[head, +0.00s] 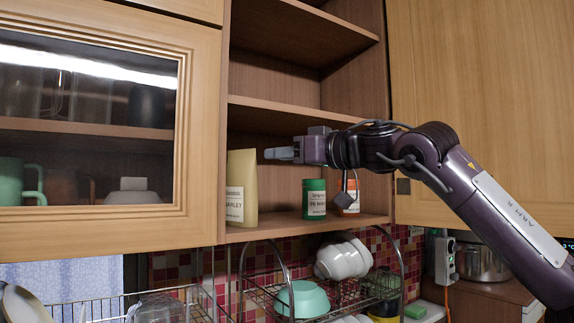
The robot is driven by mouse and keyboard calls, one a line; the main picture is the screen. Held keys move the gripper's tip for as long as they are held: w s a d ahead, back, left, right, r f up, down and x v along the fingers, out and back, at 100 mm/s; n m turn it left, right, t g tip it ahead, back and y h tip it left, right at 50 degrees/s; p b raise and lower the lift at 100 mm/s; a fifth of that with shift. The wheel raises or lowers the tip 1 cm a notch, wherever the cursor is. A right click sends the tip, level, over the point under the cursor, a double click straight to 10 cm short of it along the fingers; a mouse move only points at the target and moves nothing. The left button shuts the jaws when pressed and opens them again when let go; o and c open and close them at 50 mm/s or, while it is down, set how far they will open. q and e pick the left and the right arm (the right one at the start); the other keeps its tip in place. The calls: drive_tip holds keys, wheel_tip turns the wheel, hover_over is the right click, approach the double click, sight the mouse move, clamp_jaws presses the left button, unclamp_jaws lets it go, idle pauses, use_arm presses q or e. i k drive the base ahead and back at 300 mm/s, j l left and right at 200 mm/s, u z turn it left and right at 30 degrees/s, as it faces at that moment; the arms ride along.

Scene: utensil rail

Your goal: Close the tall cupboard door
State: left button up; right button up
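The tall cupboard (307,82) stands open in the middle, with its shelves showing. I cannot tell whether this panel is the cupboard's own door swung open or a neighbouring one. My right gripper (272,153) reaches from the right across the cupboard opening, pointing left. It is in front of the lower shelf space, near the top of a tan package. I see its fingers edge-on, so their gap is hidden. My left gripper is out of view.
A glass-fronted cupboard door (200,120) is at left. Below hangs a wire dish rack (255,297) with bowls. A metal pot (482,262) is at lower right.

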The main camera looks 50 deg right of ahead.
sight(500, 74)
drive_tip(key=k+l, duration=0.15)
drive_tip(key=k, duration=0.85)
drive_tip(key=k+l, duration=0.1)
drive_tip(key=k, duration=0.9)
